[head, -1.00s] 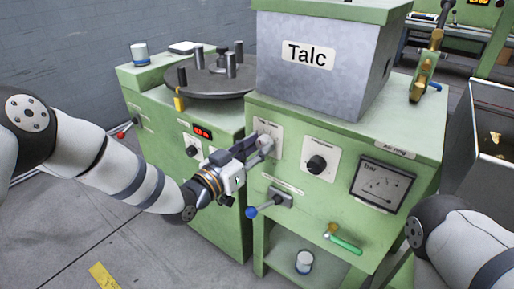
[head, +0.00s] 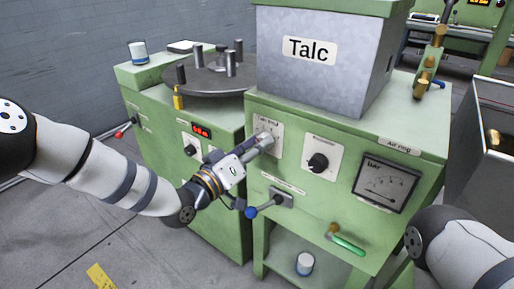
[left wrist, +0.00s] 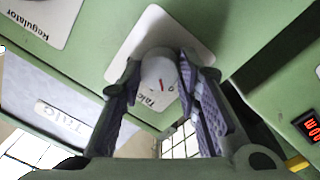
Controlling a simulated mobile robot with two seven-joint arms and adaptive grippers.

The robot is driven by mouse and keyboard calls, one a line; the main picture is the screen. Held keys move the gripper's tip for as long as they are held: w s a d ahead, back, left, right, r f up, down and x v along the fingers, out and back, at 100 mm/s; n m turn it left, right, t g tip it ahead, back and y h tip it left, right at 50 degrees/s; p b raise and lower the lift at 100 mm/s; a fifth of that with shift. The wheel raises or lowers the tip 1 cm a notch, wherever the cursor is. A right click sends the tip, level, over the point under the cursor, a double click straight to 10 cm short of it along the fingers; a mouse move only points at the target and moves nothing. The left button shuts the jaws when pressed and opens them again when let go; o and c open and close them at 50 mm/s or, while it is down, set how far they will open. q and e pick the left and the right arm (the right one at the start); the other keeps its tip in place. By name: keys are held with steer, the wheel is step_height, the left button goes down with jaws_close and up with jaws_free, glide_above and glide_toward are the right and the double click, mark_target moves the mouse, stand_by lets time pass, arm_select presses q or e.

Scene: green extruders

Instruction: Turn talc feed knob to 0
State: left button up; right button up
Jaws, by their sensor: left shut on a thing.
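The talc feed knob (left wrist: 157,64) is a pale, rounded knob on a white dial plate (left wrist: 130,38) on the front of the green machine. A thin red mark and part of the word "Talc" show near it between my fingers. My left gripper (left wrist: 160,92) is shut on the knob, with one ridged finger on each side. In the head view my left gripper (head: 264,142) reaches the dial plate (head: 275,131) from the lower left and hides most of the knob. The exact dial setting cannot be read. My right gripper is outside the views.
A black regulator knob (head: 318,162) is right of the dial plate, and a gauge (head: 384,183) is farther right. A blue-ended lever (head: 252,211) sits just below my left gripper. The grey Talc hopper (head: 320,75) stands above. A round turntable (head: 210,80) is at the left.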

arm_select(q)
steer(key=shift+f+n, duration=0.15)
steer(key=shift+n, duration=0.95)
steer(key=o, duration=1.2)
steer(key=shift+c, duration=0.2)
steer(key=v, duration=1.2)
steer(key=shift+s, duration=0.1)
